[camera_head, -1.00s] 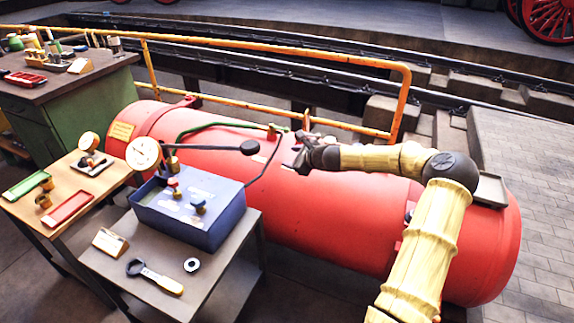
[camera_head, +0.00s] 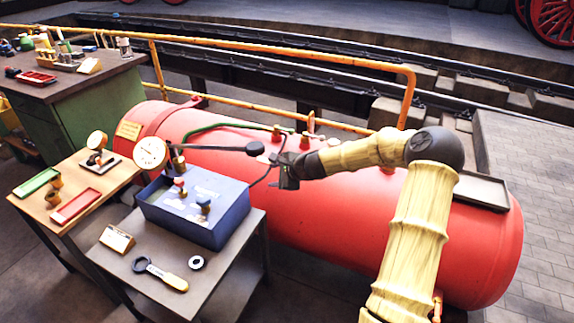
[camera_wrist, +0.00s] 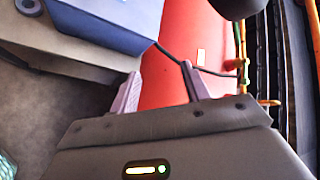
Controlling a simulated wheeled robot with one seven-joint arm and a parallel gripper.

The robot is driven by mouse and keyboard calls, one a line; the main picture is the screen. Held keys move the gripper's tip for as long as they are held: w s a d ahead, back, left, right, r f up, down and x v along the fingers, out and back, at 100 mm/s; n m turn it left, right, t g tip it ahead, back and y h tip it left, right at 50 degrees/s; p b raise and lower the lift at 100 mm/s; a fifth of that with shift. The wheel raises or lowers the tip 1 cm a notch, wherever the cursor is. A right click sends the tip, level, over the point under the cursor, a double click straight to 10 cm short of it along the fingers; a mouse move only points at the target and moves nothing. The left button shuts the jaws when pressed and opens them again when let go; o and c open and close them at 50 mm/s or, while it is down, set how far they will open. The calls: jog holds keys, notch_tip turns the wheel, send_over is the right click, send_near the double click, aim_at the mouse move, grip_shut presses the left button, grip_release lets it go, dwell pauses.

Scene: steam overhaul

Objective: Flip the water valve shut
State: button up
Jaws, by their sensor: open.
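A blue pump box (camera_head: 228,222) stands on a small grey table. A red-handled valve (camera_head: 180,188) and a blue-handled valve (camera_head: 204,207) are on its top. I cannot tell from the labels which one is the water valve. My gripper (camera_head: 285,182) is to the right of the box, over the red boiler (camera_head: 350,225), pointing down and apart from both valves. In the wrist view, my gripper (camera_wrist: 160,80) is open and empty, with the box (camera_wrist: 110,25) beyond its left finger and the boiler (camera_wrist: 183,50) between the fingers. The valves are out of that view.
A pressure gauge (camera_head: 151,152) and a lever with a black ball (camera_head: 255,148) rise by the box. Fittings (camera_head: 280,132) and a green pipe (camera_head: 205,128) sit on the boiler. A spanner (camera_head: 165,277) and a ring (camera_head: 196,262) lie on the grey table. An orange rail (camera_head: 290,60) runs behind.

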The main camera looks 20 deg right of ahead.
jog(key=s+a+n+g+h, duration=0.1)
jog(key=s+a+n+g, duration=0.3)
jog(key=s+a+n, duration=0.6)
jog(key=s+d+r+n+g+h, duration=0.1)
jog(key=s+n, duration=0.4)
jog(key=s, duration=0.6)
jog(key=s+d+r+n+g+h, duration=0.1)
jog(key=s+n, duration=0.4)
jog(key=s, duration=0.6)
notch_tip(320, 180, up, 3)
jog(key=shift+s+d+f+g+h, duration=0.1)
jog(key=shift+s+d+g+h, duration=0.3)
jog(key=shift+h, duration=0.5)
